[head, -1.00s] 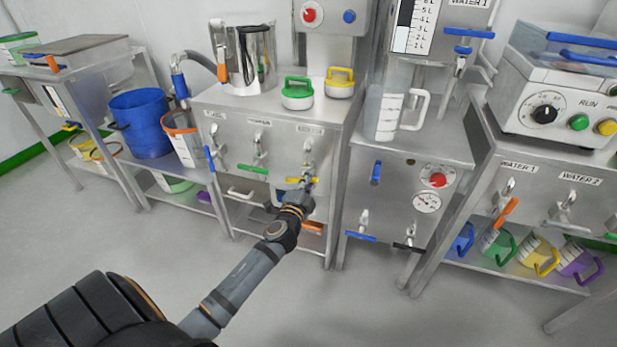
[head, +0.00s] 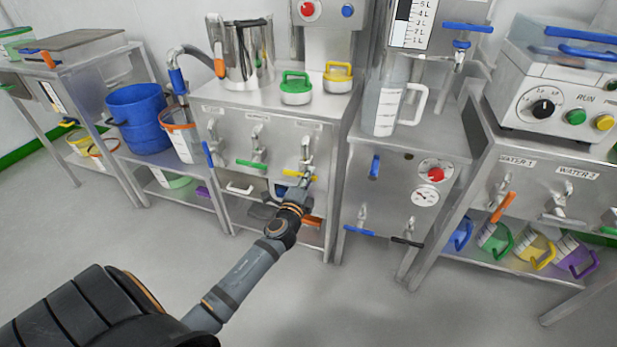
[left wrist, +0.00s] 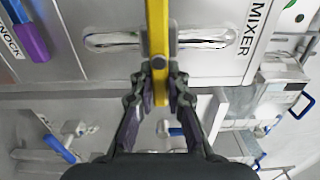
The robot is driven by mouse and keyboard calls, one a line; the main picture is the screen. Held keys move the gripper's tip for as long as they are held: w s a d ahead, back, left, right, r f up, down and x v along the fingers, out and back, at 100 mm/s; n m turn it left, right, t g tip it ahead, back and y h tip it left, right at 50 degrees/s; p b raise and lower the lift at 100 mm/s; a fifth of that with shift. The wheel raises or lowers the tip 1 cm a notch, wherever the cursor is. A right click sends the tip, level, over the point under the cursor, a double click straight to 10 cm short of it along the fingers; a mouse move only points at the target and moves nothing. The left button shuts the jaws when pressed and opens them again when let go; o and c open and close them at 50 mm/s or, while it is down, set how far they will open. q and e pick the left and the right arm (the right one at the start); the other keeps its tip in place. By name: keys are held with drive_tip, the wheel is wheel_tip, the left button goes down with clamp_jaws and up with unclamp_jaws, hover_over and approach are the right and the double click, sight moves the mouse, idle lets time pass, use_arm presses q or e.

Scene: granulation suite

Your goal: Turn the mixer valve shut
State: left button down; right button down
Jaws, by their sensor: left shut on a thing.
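The mixer valve's yellow handle (head: 300,175) is on the front of the middle steel cabinet, at the right end of a row of taps. It also shows in the left wrist view (left wrist: 157,30), beside the MIXER label (left wrist: 255,27), and lies crosswise to the metal tap body (left wrist: 205,40). My left gripper (head: 298,190) is at this handle. In the left wrist view its fingers (left wrist: 159,80) are closed around the handle's end part. The gripper hides part of the tap in the head view. My right gripper is not in view.
A green-handled tap (head: 252,163) and a blue-handled tap (head: 208,153) are left of the valve. A cabinet with a red knob (head: 436,174) stands to the right. A purple handle (left wrist: 30,40) shows in the left wrist view. The floor in front is clear.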

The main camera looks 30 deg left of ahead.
use_arm(q)
drive_tip(key=shift+f, duration=0.15)
drive_tip(key=c, duration=1.5)
unclamp_jaws()
drive_tip(key=shift+o, duration=0.9)
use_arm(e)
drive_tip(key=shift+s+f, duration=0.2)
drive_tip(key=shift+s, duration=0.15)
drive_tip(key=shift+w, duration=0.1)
use_arm(q)
drive_tip(key=shift+s, duration=0.25)
drive_tip(key=v, duration=1.1)
drive_tip(key=shift+s+d, duration=0.25)
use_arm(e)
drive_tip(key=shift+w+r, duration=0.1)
